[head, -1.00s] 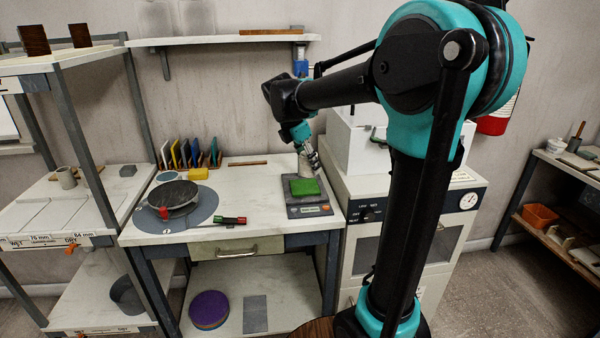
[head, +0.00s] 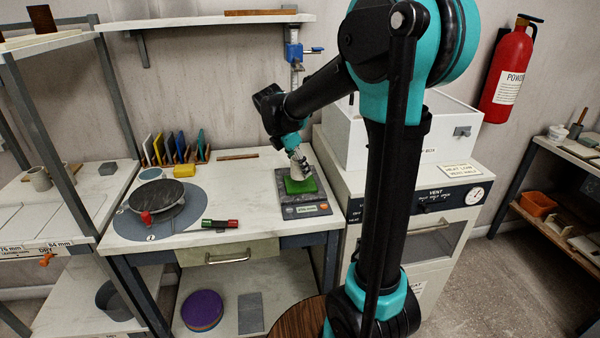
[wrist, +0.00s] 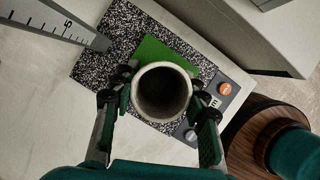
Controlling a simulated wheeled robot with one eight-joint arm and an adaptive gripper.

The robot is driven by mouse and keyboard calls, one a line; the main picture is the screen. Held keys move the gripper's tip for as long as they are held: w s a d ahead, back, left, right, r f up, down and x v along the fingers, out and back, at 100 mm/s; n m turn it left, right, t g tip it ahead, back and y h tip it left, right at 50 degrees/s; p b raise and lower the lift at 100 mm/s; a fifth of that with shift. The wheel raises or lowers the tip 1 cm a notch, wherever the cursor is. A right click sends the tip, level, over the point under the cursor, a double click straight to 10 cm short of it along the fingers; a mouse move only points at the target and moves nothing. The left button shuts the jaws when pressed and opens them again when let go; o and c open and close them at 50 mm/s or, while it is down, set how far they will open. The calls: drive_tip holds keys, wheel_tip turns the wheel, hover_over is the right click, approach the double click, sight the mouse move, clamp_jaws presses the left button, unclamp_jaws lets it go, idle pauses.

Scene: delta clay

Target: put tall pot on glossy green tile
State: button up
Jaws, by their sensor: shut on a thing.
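My gripper (head: 302,168) is shut on the tall pot (head: 296,172), a pale grey-beige cylinder. In the wrist view the pot's round rim and dark hollow (wrist: 162,93) sit between the two fingers, open end facing the camera. The glossy green tile (head: 301,187) lies on the scale's dark speckled plate. In the wrist view the tile (wrist: 157,49) shows behind the pot, which hides part of it. The pot is over the tile and looks close to it. I cannot tell whether its base touches.
The scale (head: 318,207) with orange and grey buttons stands at the workbench's right end, beside a white kiln-like cabinet (head: 425,205). A height gauge post (head: 293,50) rises behind.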

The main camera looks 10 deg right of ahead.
drive_tip(key=shift+f, duration=1.2)
drive_tip(key=shift+f, duration=0.15)
drive_tip(key=o, duration=1.2)
drive_tip(key=shift+o, duration=0.2)
drive_tip(key=v, duration=1.2)
drive_tip(key=shift+s, duration=0.1)
